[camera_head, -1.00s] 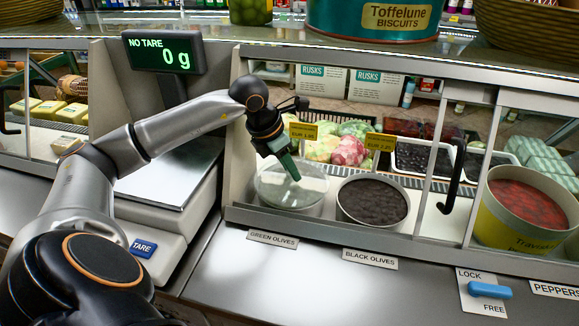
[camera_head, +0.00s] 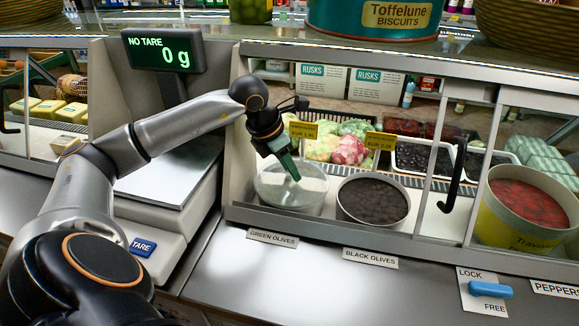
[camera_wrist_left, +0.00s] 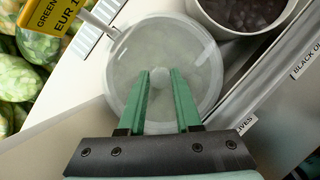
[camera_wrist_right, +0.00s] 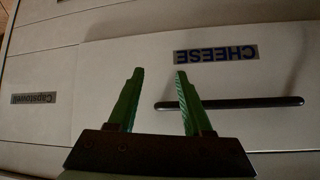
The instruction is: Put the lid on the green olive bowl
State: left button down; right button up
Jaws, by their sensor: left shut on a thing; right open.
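The green olive bowl (camera_head: 291,204) stands behind the "GREEN OLIVES" label in the glass counter. A round translucent lid (camera_head: 270,185) lies over its top in the head view. In the left wrist view the lid (camera_wrist_left: 190,50) covers the bowl's mouth, and its contents are hidden. My left gripper (camera_head: 293,176) points down at the lid, with its fingers on either side of the small knob (camera_wrist_left: 159,78). It is shut on the knob. Whether the rim is seated all round I cannot tell. My right gripper (camera_wrist_right: 158,75) is open and empty, facing a drawer front marked "CHEESE".
The black olive bowl (camera_head: 372,203) stands close to the right. A yellow price tag (camera_head: 303,131) stands just behind the green olive bowl. A glass frame post (camera_head: 236,150) is close at left. The steel counter (camera_head: 300,285) in front is clear.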

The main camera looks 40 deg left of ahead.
dwell(0.3)
pick_arm(q)
jog(key=shift+c, duration=0.2)
grip_release()
dwell(0.3)
jog(key=shift+r, duration=0.1)
jog(key=shift+r+p, duration=2.85)
jog(key=shift+r, duration=0.6)
jog(key=shift+c, duration=0.4)
grip_shut()
